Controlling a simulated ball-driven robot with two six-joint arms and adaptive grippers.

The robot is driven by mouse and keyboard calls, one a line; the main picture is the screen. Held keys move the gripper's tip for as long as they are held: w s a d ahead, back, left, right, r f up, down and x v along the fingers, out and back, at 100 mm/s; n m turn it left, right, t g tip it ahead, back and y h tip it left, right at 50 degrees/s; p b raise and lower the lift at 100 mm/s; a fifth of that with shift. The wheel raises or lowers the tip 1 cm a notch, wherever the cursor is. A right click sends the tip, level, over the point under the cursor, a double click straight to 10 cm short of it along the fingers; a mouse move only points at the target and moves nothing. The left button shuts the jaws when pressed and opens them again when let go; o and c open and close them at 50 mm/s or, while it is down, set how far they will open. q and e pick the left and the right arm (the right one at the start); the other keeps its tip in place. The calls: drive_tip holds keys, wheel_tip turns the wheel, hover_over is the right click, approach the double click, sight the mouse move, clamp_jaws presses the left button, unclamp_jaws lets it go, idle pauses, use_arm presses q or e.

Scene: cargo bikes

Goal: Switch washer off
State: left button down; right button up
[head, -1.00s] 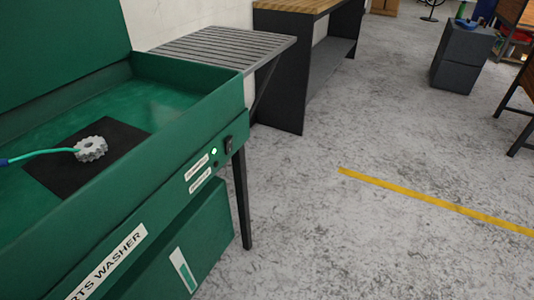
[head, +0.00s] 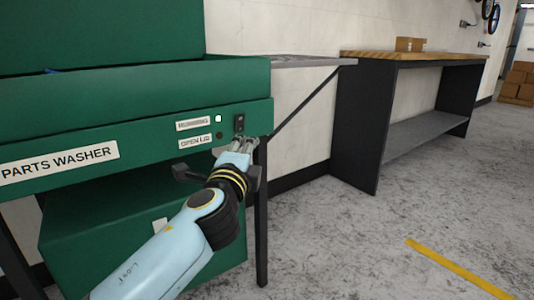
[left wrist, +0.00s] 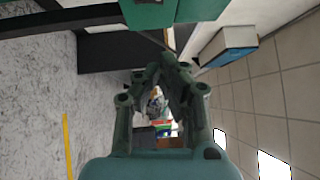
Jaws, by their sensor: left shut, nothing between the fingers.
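The green parts washer (head: 136,134) stands at the left in the head view. Its front panel carries a black rocker switch (head: 239,122) near the right end, with a small bright light (head: 218,119) and two labels to the left of it. My left gripper (head: 243,143) is shut and empty, its fingertips just below the switch; I cannot tell if they touch the panel. In the left wrist view the shut fingers (left wrist: 168,64) point at a sideways scene, with green washer parts (left wrist: 203,9) at the top edge. The switch cannot be made out there. My right gripper is out of view.
A slatted grey shelf (head: 305,61) sticks out right of the washer. Beyond it stands a dark workbench (head: 367,130) with a wooden top and a cardboard box (head: 410,44). The floor at the right is clear, with a yellow line (head: 455,266).

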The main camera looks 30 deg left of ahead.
sight(240, 124)
use_arm(q)
drive_tip(key=shift+w+a+f, duration=0.1)
drive_tip(key=shift+w+f, duration=0.1)
drive_tip(key=shift+f, duration=0.3)
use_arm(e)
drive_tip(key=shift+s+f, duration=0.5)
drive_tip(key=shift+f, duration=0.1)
use_arm(q)
drive_tip(key=a+x, duration=0.1)
drive_tip(key=x, duration=0.3)
drive_tip(key=b+x, duration=0.1)
drive_tip(key=x, duration=0.3)
drive_tip(key=s+a+x, duration=0.1)
drive_tip(key=x, duration=0.3)
drive_tip(key=shift+w+a, duration=0.3)
drive_tip(key=shift+a, duration=0.25)
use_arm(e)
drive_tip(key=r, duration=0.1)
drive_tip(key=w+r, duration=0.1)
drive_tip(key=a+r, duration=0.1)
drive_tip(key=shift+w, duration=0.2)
use_arm(q)
drive_tip(key=shift+r, duration=0.1)
